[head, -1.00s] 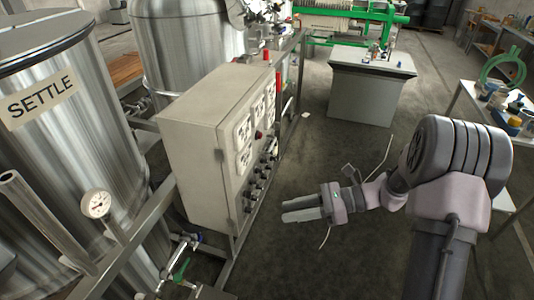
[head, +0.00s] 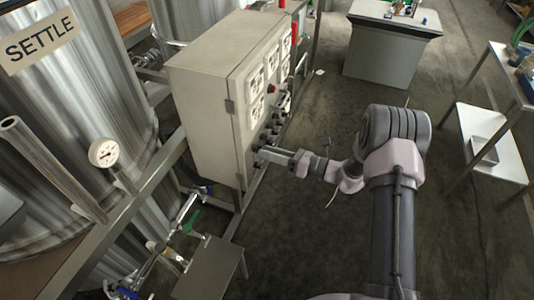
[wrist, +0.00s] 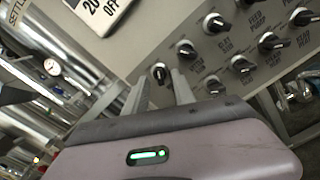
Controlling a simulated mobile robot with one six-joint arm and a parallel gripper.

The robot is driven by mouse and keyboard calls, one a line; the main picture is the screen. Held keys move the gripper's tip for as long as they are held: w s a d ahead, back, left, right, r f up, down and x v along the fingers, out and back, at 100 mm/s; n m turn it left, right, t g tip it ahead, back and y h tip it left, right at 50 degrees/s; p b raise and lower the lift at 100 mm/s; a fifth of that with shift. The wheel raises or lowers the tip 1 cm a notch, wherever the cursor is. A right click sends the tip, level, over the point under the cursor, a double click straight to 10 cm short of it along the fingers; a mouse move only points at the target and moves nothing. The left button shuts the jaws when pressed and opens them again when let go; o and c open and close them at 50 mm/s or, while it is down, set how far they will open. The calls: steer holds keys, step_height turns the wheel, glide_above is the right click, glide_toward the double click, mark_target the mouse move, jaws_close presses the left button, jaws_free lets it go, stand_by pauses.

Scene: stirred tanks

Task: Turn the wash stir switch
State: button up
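The grey control box (head: 215,115) has rows of black rotary switches on its front, which also show on the panel in the wrist view (wrist: 150,35). My gripper (head: 262,153) points at the lower part of this front. In the wrist view, the two fingers of my gripper (wrist: 160,88) are apart, with one black switch (wrist: 160,73) just past and between their tips. I cannot tell whether they touch it. Other switches sit to the right, such as one at the upper right (wrist: 214,23). Labels are small and tilted; I cannot surely read which says wash stir.
A steel tank marked SETTLE (head: 60,110) stands at the left, with a gauge (head: 103,153) and pipework in front. A grey block table (head: 390,55) is behind, and a white shelf table (head: 490,145) is at the right. The floor between is clear.

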steer(key=shift+w+a, duration=0.2)
steer(key=shift+a, duration=0.25)
jaws_close()
steer(key=shift+n, duration=0.3)
steer(key=shift+f+n+b, duration=0.1)
steer(key=shift+n+b, duration=4.8)
steer(key=shift+n, duration=0.8)
